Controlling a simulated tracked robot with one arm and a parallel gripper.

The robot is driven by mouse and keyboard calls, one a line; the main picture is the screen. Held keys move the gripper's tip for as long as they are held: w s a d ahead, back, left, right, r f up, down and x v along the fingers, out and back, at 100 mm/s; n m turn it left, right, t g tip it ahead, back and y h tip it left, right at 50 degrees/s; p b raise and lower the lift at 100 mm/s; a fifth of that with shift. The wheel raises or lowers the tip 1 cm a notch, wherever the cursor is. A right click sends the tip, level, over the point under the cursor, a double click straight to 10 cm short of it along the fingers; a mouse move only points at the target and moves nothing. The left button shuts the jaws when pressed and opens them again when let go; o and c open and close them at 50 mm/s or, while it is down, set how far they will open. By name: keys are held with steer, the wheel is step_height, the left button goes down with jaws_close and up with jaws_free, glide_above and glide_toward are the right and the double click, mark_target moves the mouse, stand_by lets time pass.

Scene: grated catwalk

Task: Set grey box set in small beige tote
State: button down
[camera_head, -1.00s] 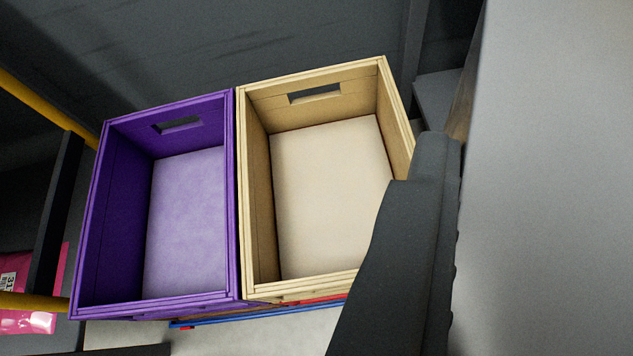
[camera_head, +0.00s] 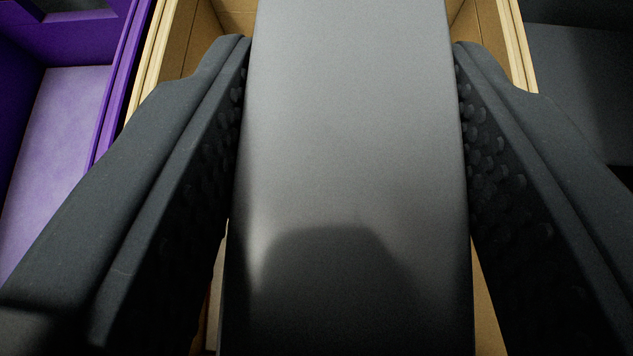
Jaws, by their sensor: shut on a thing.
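The grey box (camera_head: 350,130) is a smooth, plain grey block that fills the middle of the view. My gripper (camera_head: 352,50) is shut on it, with one dark, studded finger against each long side. The small beige tote (camera_head: 516,50) is behind and below the box. Its left and right walls show on either side of the box. The box hides most of the tote's inside and floor, so I cannot tell how far above the floor the box is.
A purple tote (camera_head: 122,90) with a light purple floor stands directly left of the beige tote. A dark grey surface (camera_head: 585,85) lies to the right of the beige tote.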

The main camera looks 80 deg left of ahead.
step_height(320, 180, down, 9)
steer(key=b, duration=0.3)
steer(key=shift+a, duration=0.15)
steer(key=shift+f, duration=0.15)
steer(key=c, duration=0.8)
jaws_free()
steer(key=p+v, duration=0.3)
steer(key=v, duration=0.9)
steer(key=shift+s, duration=0.1)
